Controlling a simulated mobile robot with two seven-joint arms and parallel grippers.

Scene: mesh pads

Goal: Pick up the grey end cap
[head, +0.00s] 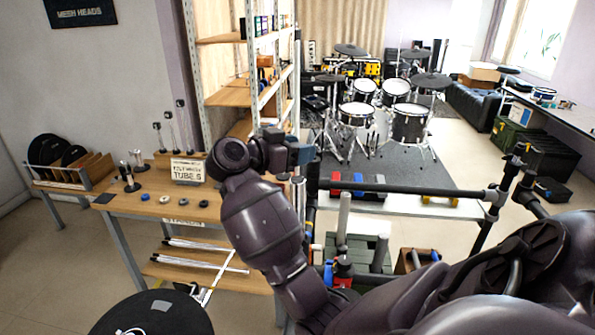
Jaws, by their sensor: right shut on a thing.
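My right arm reaches in from the lower right and bends back up. Its gripper (303,153) is above the right end of the wooden workbench, pointing right. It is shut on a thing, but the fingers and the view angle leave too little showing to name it. My left gripper is not in view.
The wooden workbench (118,203) carries a sign (187,169) and several upright rods. Tall shelving (228,97) stands behind it. A white bench (408,208) with coloured parts and a dark rail (420,189) lie to the right. A round black pad (150,315) is at bottom left.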

